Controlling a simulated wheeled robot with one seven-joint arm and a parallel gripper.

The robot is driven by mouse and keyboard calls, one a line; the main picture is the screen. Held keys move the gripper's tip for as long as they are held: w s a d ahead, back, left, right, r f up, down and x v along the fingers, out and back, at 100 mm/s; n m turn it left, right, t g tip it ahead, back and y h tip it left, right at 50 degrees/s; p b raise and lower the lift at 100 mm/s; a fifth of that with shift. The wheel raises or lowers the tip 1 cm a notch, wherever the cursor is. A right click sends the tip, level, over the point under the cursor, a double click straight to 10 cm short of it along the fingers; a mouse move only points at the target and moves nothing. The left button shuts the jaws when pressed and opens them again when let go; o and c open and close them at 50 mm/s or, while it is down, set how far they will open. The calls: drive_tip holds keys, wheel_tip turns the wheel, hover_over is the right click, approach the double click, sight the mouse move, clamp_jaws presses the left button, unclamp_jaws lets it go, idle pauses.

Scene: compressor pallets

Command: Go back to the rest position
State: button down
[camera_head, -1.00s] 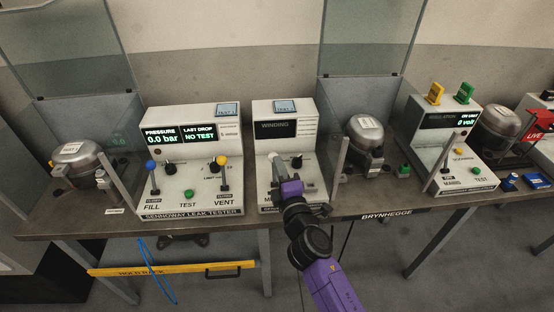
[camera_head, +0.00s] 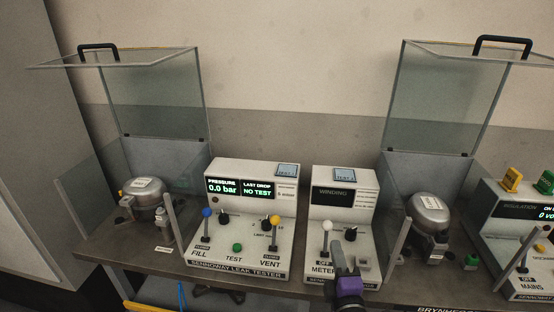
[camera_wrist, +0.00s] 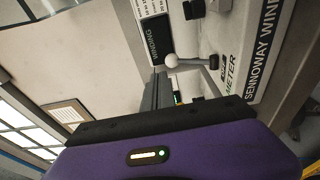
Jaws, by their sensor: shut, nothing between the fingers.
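My gripper (camera_head: 345,262) is shut and empty, in front of the winding meter (camera_head: 337,200) near its white-knobbed lever. In the wrist view the shut fingers (camera_wrist: 156,92) point toward the meter's face, beside the white lever knob (camera_wrist: 171,61). I cannot tell whether the fingers touch the lever. The lever (camera_head: 327,235) stands upright in the head view. The winding screen is dark apart from its label.
The leak tester (camera_head: 245,215) stands left of the meter and reads 0.0 bar and NO TEST. Compressors (camera_head: 146,192) and (camera_head: 429,210) sit in clear-walled bays with raised lids. The insulation tester (camera_head: 520,235) is at the right.

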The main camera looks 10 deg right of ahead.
drive_tip(key=s+a+r+m+g+y, duration=0.1)
drive_tip(key=s+m, duration=0.7)
drive_tip(key=s, duration=1.3)
drive_tip(key=s+a+m+g+y, duration=0.1)
drive_tip(key=s+m, duration=0.7)
drive_tip(key=s, duration=1.4)
drive_tip(key=shift+a+r+g+y, duration=0.2)
drive_tip(key=shift+r+g+y, duration=0.25)
drive_tip(key=shift+g, duration=0.35)
